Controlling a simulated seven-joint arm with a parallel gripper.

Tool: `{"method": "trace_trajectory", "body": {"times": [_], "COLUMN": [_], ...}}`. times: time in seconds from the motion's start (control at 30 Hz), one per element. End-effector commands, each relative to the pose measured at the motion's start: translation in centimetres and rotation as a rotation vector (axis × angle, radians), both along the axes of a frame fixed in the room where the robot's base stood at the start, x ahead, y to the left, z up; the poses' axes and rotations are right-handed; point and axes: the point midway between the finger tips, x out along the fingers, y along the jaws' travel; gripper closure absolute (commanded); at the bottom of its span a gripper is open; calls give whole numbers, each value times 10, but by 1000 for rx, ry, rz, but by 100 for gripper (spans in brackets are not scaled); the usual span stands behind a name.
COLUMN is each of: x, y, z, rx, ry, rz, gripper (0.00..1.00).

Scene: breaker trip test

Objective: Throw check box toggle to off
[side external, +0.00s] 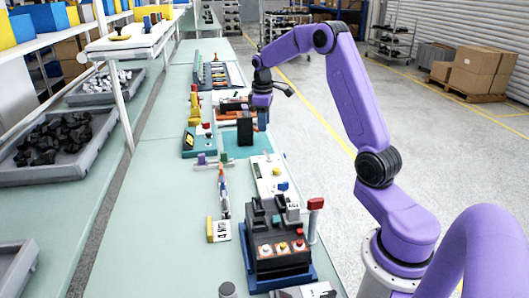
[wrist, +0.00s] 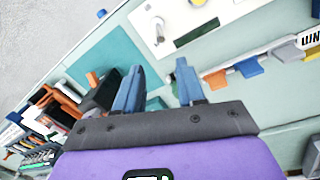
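My gripper (side external: 262,122) hangs over the far part of the bench, close to the black upright block (side external: 245,131) on the teal mat. In the wrist view my gripper (wrist: 160,67) shows two blue fingers spread apart with nothing between them. A white panel (wrist: 205,22) lies beyond the fingertips, with a small metal lever (wrist: 158,30) and a dark slot; the fingers are apart from it. The white panel also shows in the side view (side external: 266,170). No label says which fixture is the check box, and I cannot tell the lever's setting.
A black device with coloured buttons (side external: 280,249) stands on a blue base at the near end. A rail of coloured clips (wrist: 248,67) runs beside the white panel. Orange and dark parts crowd the left of the wrist view. Teal mat (wrist: 105,55) lies bare nearby.

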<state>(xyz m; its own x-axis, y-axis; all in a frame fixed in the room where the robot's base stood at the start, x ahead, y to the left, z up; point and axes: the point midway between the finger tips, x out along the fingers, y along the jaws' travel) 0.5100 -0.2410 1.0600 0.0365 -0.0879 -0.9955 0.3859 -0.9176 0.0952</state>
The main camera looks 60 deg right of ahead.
Motion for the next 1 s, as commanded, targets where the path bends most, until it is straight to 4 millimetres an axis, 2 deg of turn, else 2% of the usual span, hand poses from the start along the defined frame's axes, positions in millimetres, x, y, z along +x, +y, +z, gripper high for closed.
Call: {"method": "trace_trajectory", "body": {"times": [0.1,0.4,0.6,0.8,1.0], "x": [0,2,3,4,4], "y": [-2,-7,-9,-11,-11], "z": [-24,-80,-110,-126,-129], "rx": [1,1,1,0,0], "ry": [5,5,3,0,-1], "rz": [-1,0,-1,-1,-1], "gripper": [61,61,61,61,61]}}
